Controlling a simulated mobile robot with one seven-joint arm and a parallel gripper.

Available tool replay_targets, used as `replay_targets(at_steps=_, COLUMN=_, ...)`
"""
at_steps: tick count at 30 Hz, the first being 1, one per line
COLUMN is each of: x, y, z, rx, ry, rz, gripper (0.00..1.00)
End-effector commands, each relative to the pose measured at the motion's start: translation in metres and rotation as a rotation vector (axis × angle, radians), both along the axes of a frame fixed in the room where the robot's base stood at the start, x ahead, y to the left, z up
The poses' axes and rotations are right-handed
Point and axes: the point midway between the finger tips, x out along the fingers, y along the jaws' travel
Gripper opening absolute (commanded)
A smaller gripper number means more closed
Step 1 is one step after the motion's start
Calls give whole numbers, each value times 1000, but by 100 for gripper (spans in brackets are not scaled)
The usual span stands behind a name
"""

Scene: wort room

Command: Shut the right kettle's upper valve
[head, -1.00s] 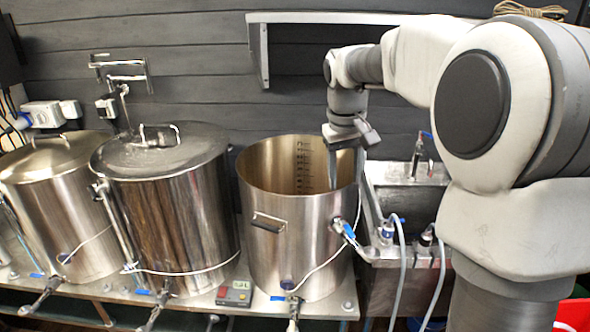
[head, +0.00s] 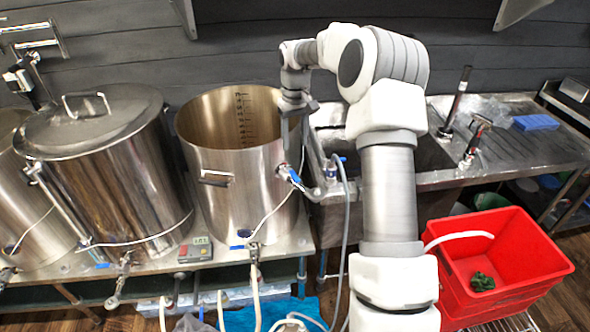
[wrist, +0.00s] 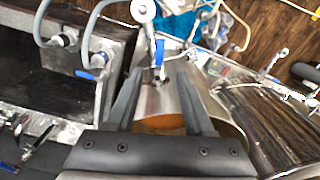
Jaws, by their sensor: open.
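The right kettle (head: 240,190) is an open steel pot with level marks inside. Its upper valve (head: 295,180), with a blue lever, sticks out at its right side. The lever slants down and outward, roughly along the outlet, with a hose fitting beyond it. My gripper (head: 291,138) points down at the kettle's right rim, above the valve. In the wrist view, my gripper (wrist: 160,78) is open and empty, and the blue lever (wrist: 160,52) shows between and beyond the fingertips. I cannot tell whether a finger touches the kettle.
A lidded kettle (head: 110,150) stands to the left. The right kettle's lower valve (head: 242,247) also has a blue handle. A sink (head: 430,150) with hoses and taps lies to the right. A red crate (head: 500,265) stands on the floor at right.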

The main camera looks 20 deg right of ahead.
Motion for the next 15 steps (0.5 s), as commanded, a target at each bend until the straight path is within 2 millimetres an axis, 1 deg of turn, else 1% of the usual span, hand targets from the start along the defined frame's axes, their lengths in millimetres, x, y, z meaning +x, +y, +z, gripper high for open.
replay_targets(at_steps=1, x=-1, y=0, z=-11, rx=1, ry=4, rz=-1, gripper=52)
replay_targets(at_steps=9, x=-1, y=1, z=-69, rx=2, ry=3, rz=0, gripper=52)
replay_targets(at_steps=15, x=0, y=0, z=-100, rx=1, ry=1, rz=0, gripper=52)
